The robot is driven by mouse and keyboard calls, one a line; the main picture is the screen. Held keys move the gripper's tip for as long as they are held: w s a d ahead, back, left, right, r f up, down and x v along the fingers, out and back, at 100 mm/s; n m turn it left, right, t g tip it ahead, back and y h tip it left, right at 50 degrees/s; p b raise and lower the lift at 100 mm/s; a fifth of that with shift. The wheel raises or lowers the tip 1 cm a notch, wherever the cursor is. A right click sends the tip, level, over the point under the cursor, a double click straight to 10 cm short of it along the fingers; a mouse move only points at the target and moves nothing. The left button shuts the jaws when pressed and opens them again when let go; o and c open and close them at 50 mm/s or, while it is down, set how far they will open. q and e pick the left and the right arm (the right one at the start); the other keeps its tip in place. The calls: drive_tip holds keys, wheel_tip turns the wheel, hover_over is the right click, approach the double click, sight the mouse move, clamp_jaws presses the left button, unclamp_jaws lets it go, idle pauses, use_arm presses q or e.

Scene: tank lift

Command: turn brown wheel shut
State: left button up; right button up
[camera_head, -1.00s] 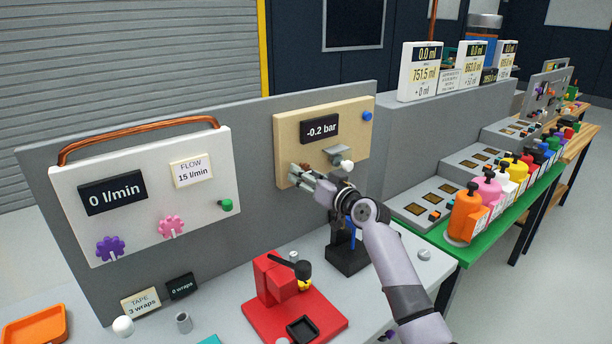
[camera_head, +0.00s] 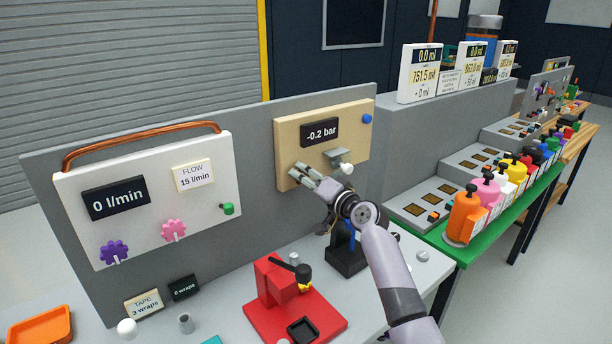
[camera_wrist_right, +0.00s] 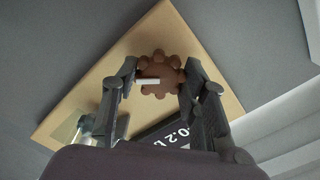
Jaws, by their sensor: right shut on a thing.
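The brown wheel (camera_wrist_right: 160,72) is a lobed knob on a tan panel, with a white pointer bar on it that lies roughly level, toward the left, in the right wrist view. My right gripper (camera_wrist_right: 159,85) has one finger on each side of the wheel and is shut on it. In the head view my right gripper (camera_head: 304,177) reaches the lower left of the tan panel (camera_head: 290,130) and hides the wheel. A display on the panel (camera_head: 320,132) reads -0.2 bar. My left gripper is not in view.
A grey metal bracket with a white ball (camera_head: 346,168) sticks out just right of my gripper. A blue knob (camera_head: 367,118) is at the panel's upper right. Below stand a red press (camera_head: 290,300) and a dark stand (camera_head: 347,260). A white flow panel (camera_head: 145,190) is at left.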

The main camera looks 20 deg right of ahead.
drive_tip(key=shift+m+p, duration=2.2)
drive_tip(key=shift+m, duration=2.8)
drive_tip(key=o, duration=1.2)
drive_tip(key=shift+c, duration=0.2)
